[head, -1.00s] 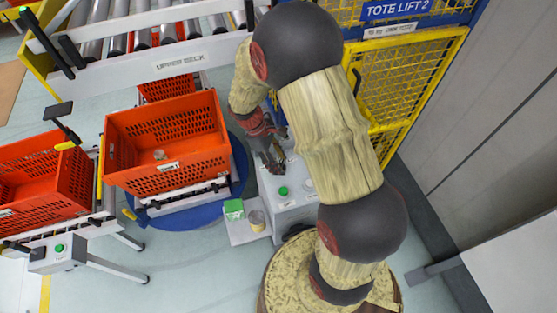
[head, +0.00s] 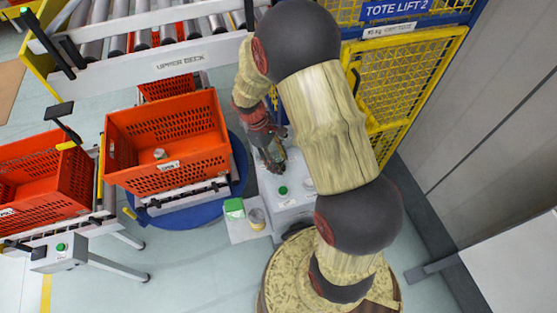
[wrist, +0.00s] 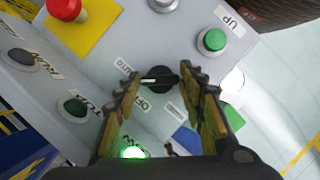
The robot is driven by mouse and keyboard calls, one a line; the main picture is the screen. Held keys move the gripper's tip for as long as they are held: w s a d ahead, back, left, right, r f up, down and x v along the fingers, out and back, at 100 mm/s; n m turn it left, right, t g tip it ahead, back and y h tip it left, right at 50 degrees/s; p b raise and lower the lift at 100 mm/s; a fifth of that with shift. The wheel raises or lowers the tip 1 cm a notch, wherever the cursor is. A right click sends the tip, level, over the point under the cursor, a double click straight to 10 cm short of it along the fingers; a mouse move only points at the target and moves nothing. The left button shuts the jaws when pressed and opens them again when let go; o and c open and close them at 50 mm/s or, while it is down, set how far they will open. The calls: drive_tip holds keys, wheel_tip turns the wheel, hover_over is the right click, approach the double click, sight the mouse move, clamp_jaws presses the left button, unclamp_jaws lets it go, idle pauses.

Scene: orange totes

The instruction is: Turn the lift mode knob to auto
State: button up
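The lift mode knob (wrist: 162,79) is a round black knob with a white mark pointing left, on the grey control panel (wrist: 95,110). Around it are labels reading AUTO (wrist: 126,66), at its upper left, and OFF (wrist: 138,105), below left, plus a third, unreadable one (wrist: 175,108). My gripper (wrist: 161,75) is open, one finger to the left of the knob and one to the right. I cannot tell whether either finger touches it. In the head view my gripper (head: 272,158) is over the control box (head: 292,203), and the knob is hidden.
The panel also carries a red button (wrist: 64,9) on a yellow plate, a green UP button (wrist: 212,40), a dark green button (wrist: 74,106) and a lit green lamp (wrist: 132,153). Orange totes (head: 168,180) stand left of the box. A yellow mesh gate (head: 405,85) stands behind.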

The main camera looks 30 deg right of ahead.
drive_tip(key=o, duration=0.4)
drive_tip(key=shift+o, duration=0.2)
drive_tip(key=v, duration=1.2)
drive_tip(key=s+a+r+m+t+y+b, duration=0.1)
drive_tip(key=s+a+r+m+t+b, duration=0.1)
drive_tip(key=s+a+t+b, duration=0.2)
drive_tip(key=s+a+r+m+t+y+b, duration=0.1)
drive_tip(key=s+a+r+m+t+b, duration=0.2)
drive_tip(key=s+b, duration=0.7)
drive_tip(key=s+a+t, duration=0.2)
drive_tip(key=s, duration=0.1)
drive_tip(key=shift+a+r+m+t, duration=0.2)
drive_tip(key=shift+r+m+t, duration=0.1)
